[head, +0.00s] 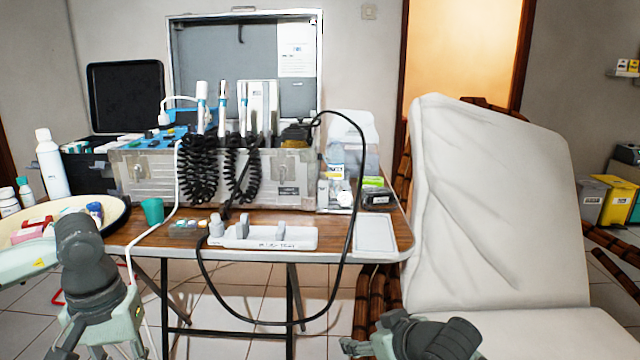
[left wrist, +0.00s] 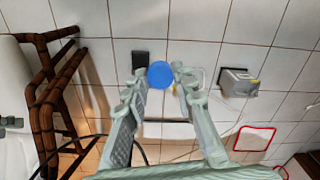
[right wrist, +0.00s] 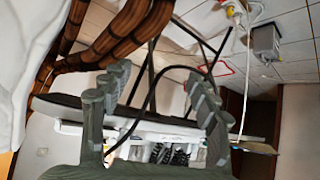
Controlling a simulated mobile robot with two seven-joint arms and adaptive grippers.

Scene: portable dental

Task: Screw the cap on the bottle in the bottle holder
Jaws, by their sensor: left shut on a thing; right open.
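A round blue cap (left wrist: 161,75) is between the fingertips of my left gripper (left wrist: 160,84) in the left wrist view, with tiled floor behind it. In the head view the left arm is at the lower left, in front of the table, and the cap cannot be made out. My right gripper (right wrist: 158,80) is open and empty in the right wrist view. In the head view it is low, in front of the pale chair. Small bottles (head: 322,192) stand in a metal holder (head: 337,209) at the table's right; I cannot tell which one is uncapped.
A black cable (head: 364,180) loops over the front edge. A white reclined chair (head: 490,210) stands at right.

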